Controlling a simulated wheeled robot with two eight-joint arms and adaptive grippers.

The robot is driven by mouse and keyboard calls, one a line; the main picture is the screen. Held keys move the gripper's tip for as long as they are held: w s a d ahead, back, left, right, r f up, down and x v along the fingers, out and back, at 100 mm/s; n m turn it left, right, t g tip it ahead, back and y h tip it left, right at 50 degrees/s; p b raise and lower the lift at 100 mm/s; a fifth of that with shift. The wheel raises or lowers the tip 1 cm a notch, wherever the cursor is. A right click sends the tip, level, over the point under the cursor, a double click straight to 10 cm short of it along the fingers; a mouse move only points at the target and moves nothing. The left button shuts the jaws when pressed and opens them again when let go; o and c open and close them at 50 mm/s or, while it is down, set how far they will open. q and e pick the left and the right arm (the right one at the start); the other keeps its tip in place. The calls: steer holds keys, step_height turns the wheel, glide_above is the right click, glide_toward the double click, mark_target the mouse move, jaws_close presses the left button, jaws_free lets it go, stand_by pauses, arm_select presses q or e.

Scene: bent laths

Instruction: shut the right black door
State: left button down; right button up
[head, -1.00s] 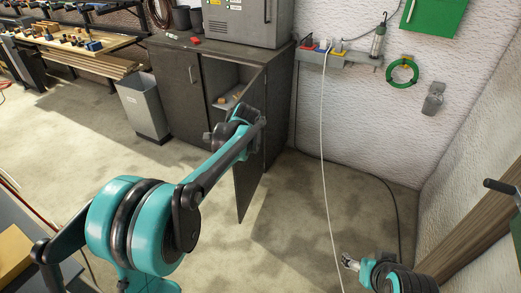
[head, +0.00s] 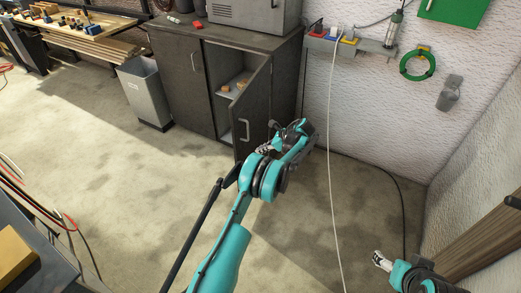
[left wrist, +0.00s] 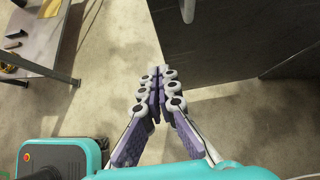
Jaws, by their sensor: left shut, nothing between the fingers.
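The black cabinet (head: 178,80) stands against the back wall, its left door closed. The right black door (head: 256,100) stands open, swung out toward me, with a metal handle (head: 244,130). My left gripper (head: 264,149) is shut and empty beside the lower part of the door; I cannot tell whether it touches. In the left wrist view the closed fingertips (left wrist: 160,70) are by a dark panel (left wrist: 230,40) that looks like the door. My right gripper (head: 380,260) is low at the right, away from the cabinet; its finger gap is too small to judge.
Small items (head: 238,86) lie on a shelf inside the open cabinet. A grey bin (head: 146,95) stands left of it. A white cable (head: 331,150) hangs from the wall rail at right. The floor in front of the cabinet is clear.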

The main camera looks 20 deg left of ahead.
mark_target(237, 155)
arm_select(q)
steer(key=shift+s+a+f+b, duration=0.15)
steer(key=shift+a+f+b, duration=0.65)
steer(key=shift+a, duration=0.75)
steer(key=shift+s+a+f+b, duration=0.1)
steer(key=shift+a+f+b, duration=0.45)
steer(key=shift+a+f, duration=0.7)
steer(key=shift+s+a+f+b, duration=0.15)
steer(key=shift+a+f+b, duration=0.5)
steer(key=shift+a, duration=1.2)
